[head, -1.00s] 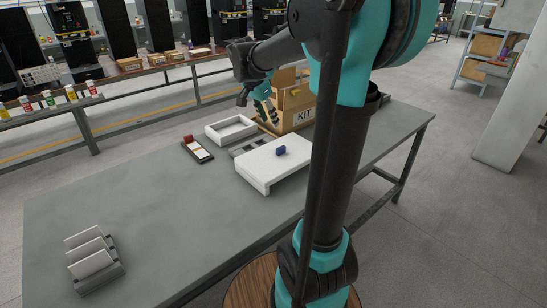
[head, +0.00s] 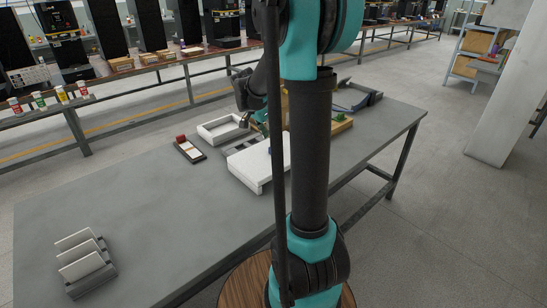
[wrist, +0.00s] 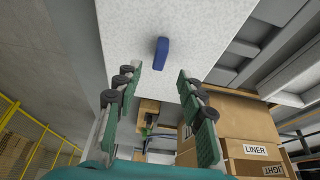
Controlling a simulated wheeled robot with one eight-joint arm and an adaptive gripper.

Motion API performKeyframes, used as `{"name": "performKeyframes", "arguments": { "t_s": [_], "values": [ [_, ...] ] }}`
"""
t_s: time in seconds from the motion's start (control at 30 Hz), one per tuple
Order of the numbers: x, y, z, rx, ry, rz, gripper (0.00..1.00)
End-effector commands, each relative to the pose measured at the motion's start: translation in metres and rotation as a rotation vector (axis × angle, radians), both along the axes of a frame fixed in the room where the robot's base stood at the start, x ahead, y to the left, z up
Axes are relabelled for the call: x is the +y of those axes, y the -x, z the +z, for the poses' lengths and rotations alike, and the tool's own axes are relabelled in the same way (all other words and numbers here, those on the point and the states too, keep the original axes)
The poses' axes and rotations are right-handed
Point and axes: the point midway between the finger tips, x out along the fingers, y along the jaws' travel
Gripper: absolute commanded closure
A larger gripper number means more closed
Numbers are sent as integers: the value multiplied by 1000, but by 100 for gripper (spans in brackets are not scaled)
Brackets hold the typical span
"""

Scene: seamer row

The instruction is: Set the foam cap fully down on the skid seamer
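The foam cap appears to be the white speckled slab (head: 248,170) lying near the middle of the grey table. In the wrist view the slab (wrist: 225,20) carries a small blue handle (wrist: 162,52). My gripper (wrist: 160,72) is open, with the handle just beyond the gap between its fingertips and not gripped. In the head view my gripper is mostly hidden behind my arm, at the slab's far side. Grey slotted metalwork (head: 241,145) beside the slab may be the skid seamer; I cannot tell how far the slab sits down on it.
A white open tray (head: 222,130) and a dark holder with a red piece (head: 188,149) stand left of the slab. A rack of white panels (head: 84,262) is at the near left. Cardboard boxes (wrist: 255,150) show in the wrist view.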

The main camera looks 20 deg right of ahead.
Motion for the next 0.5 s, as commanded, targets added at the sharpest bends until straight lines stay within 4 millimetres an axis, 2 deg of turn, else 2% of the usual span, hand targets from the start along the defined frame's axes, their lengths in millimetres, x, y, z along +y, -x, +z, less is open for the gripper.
{"name": "performKeyframes", "arguments": {
  "t_s": [0.3,0.5],
  "values": [
    [-13,-5,-39,0,0,0,60],
    [-16,-6,-48,-1,0,0,60]
  ]
}}
